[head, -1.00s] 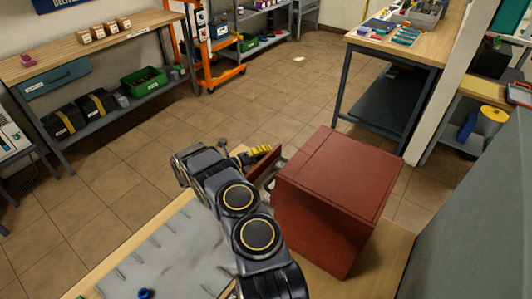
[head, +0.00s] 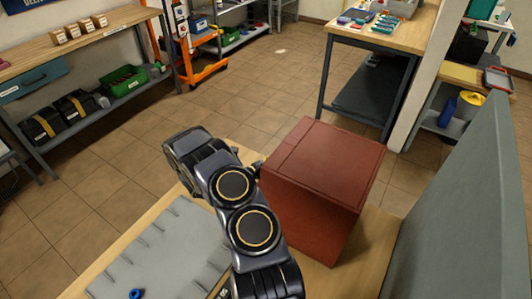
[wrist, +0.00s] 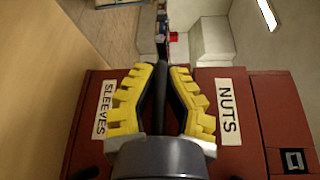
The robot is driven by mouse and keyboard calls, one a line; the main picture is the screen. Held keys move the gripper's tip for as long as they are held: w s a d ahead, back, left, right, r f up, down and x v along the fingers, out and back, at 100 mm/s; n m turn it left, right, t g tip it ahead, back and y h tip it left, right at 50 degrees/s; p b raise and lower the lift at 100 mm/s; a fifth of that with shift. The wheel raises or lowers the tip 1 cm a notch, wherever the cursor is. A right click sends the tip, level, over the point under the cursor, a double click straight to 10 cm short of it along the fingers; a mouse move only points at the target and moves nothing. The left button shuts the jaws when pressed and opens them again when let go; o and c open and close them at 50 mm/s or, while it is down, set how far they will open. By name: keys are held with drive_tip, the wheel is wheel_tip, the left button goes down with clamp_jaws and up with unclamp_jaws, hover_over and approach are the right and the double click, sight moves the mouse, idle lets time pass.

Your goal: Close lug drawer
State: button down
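The red cabinet (head: 325,185) stands on the wooden bench. In the wrist view its red front (wrist: 85,140) carries a SLEEVES label (wrist: 104,108) on the left and a NUTS label (wrist: 228,112) on the right. No label reading lug shows. My gripper (wrist: 162,70), with yellow ridged fingers, is in front of the cabinet between these labels. Its fingertips are close together with a dark strip between them; whether they touch or grip anything is unclear. In the head view no pulled-out drawer shows, and my arm hides part of the cabinet front.
A grey mat (head: 165,250) with ridges and a small blue ring (head: 136,294) lie left of my arm. A tall grey panel (head: 460,200) stands right of the cabinet. Open tiled floor (head: 255,105) lies beyond the bench.

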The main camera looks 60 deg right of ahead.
drive_tip(key=shift+s+f, duration=0.1)
drive_tip(key=shift+s, duration=0.65)
drive_tip(key=c, duration=1.1)
unclamp_jaws()
drive_tip(key=v, duration=1.2)
drive_tip(key=shift+w, duration=0.15)
